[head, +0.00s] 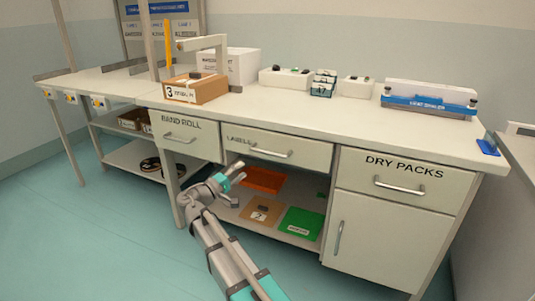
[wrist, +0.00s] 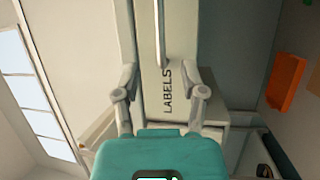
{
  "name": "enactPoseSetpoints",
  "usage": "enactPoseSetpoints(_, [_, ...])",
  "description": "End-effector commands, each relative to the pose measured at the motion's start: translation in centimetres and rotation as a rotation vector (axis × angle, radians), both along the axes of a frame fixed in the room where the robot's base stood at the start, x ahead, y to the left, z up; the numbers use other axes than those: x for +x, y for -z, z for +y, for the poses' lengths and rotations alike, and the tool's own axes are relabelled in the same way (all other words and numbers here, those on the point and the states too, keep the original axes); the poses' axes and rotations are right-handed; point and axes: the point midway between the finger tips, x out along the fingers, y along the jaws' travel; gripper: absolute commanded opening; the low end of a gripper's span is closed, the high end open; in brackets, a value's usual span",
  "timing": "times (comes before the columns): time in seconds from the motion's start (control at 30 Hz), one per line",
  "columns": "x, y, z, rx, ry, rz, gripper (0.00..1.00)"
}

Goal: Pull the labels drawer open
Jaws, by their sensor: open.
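The labels drawer (head: 313,151) is the middle one under the worktop, with a pale front marked LABELS and a metal bar handle (head: 270,153). Its front looks flush with the neighbouring drawers. My gripper (head: 240,172) is just below and left of the handle in the head view. In the wrist view, the two fingers of my gripper (wrist: 162,90) are spread apart with nothing between them. The LABELS lettering lies between the fingertips there, and the handle (wrist: 160,35) runs beyond them, roughly in line with the gap. The contact with the drawer cannot be told.
The band roll drawer (head: 190,148) is on the left and the dry packs drawer (head: 400,200) on the right, over a cupboard. Below, a shelf holds an orange tray (head: 263,180) and a green tray (head: 301,223). The floor in front is clear.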

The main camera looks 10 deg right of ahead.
Motion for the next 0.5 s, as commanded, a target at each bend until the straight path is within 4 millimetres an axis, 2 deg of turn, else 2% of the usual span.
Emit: enactPoseSetpoints(0.5, [3.7, -1.4, -6.1, 0.000, 0.003, 0.000, 0.54])
